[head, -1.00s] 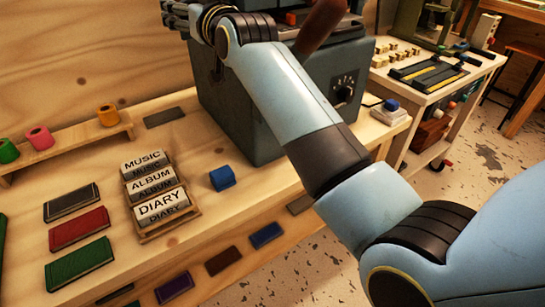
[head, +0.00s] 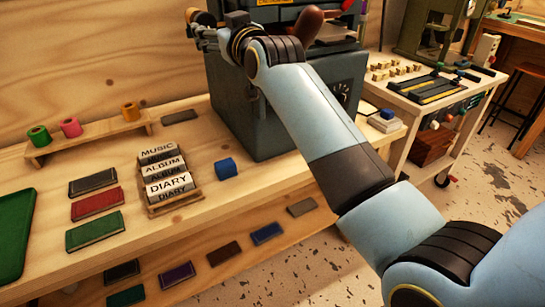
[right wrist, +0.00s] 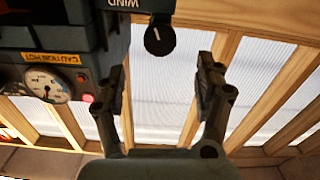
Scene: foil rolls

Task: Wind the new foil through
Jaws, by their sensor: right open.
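The dark grey machine (head: 280,115) stands on the wooden bench, with a dial on its front. My right gripper (head: 205,32) is at its upper left, partly hidden by my wrist. In the right wrist view the right gripper (right wrist: 162,88) is open with nothing between its fingers. A dark round knob (right wrist: 159,40) under the label "WIND" lies just beyond the fingertips, apart from them. A brownish roll-like piece (head: 203,17) shows beside the gripper; I cannot tell exactly what it is. Green (head: 39,135), pink (head: 71,127) and orange (head: 130,112) rolls stand on a wooden rail. My left gripper is out of view.
A rack of title blocks (head: 168,182), a blue block (head: 225,168), several books (head: 97,204) and a green tray (head: 14,235) lie on the bench. A gauge (right wrist: 48,84) sits beside the knob. A side table (head: 440,105) stands at right.

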